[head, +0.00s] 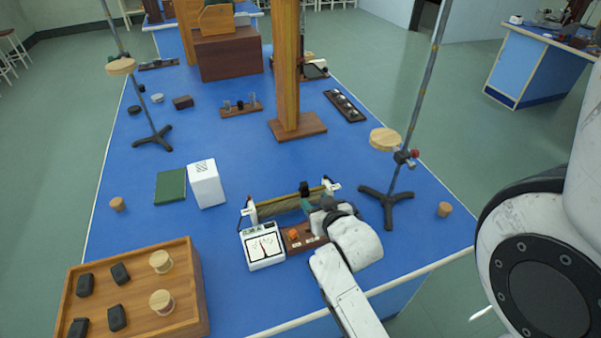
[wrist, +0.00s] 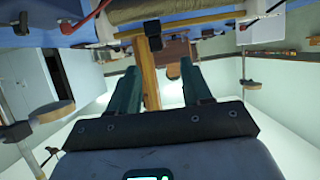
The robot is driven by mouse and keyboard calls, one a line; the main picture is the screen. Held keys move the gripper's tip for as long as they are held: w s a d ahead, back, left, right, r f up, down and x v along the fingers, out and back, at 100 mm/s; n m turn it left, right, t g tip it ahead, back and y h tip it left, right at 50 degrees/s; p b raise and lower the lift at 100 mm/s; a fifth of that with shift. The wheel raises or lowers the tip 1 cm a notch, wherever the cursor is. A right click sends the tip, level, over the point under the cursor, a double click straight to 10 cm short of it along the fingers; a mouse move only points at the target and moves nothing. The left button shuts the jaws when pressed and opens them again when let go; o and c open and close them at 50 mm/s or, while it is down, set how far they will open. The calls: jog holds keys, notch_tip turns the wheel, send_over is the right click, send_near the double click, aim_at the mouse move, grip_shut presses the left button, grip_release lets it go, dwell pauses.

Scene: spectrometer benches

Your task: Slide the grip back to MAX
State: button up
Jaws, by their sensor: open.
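The rheostat is a long tan coil (head: 278,206) with a brass rod above it and white end pieces. A small black grip (head: 304,187) sits on the rod, right of its middle. In the wrist view the coil (wrist: 190,10) runs along the top edge, with the black grip (wrist: 153,28) on the rod. My gripper (head: 311,205) is at the front side of the coil, close to the grip. Its two green fingers (wrist: 160,66) are apart, with the grip beyond their tips and apparently nothing held. I cannot read a MAX mark.
A white meter (head: 263,246) and a small brown board with an orange knob (head: 293,234) stand in front of the coil. A tripod stand (head: 387,195) is close on the right. A white box (head: 206,184) and a wooden tray (head: 190,262) are to the left.

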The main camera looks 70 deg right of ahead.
aim_at(305, 185)
jog(key=x, duration=0.7)
jog(key=r+p+x, duration=0.1)
jog(key=x, duration=0.3)
jog(key=shift+d, duration=0.5)
jog(key=shift+c, duration=0.2)
grip_shut()
